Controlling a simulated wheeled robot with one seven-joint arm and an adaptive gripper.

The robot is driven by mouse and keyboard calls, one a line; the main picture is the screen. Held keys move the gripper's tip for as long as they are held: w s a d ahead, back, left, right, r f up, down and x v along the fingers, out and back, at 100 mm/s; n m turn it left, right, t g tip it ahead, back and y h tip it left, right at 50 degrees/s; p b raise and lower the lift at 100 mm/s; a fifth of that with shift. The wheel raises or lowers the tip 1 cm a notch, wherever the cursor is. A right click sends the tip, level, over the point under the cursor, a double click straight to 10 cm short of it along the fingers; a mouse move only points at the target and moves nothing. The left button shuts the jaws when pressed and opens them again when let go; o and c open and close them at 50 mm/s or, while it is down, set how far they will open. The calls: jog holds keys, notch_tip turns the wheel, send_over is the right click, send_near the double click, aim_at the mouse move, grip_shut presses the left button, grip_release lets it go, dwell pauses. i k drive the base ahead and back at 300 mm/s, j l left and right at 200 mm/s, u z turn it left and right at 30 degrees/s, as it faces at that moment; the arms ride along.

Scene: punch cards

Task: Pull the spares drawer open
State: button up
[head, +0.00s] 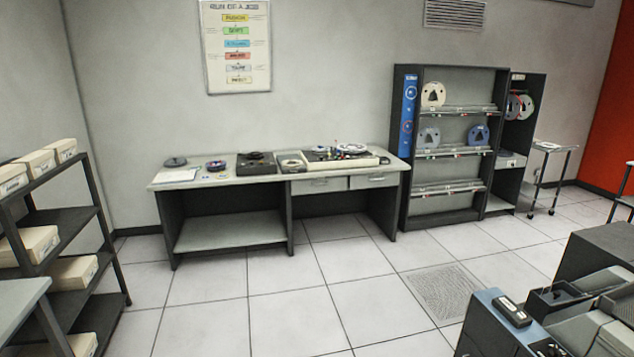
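A long grey-topped desk (222,180) stands against the back wall. Two drawers sit side by side under the right part of its top: a left drawer (305,187) and a right drawer (373,181). Both look closed, with fronts flush below the desktop. The left one shows a handle; the right one shows a slim handle too. No label is readable, so I cannot tell which is the spares drawer. My gripper is not in view.
A blue-grey machine (490,325) fills the lower right. Tiled floor (290,290) before the desk is clear.

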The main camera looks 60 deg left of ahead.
aim_at(386, 178)
jog(key=u, duration=1.75)
jog(key=i, duration=4.2)
jog(key=i+l, duration=0.1)
jog(key=i, duration=0.5)
jog(key=i+l+u, duration=0.1)
jog(key=i, duration=0.55)
jog(key=i+l, duration=0.2)
jog(key=i, duration=0.4)
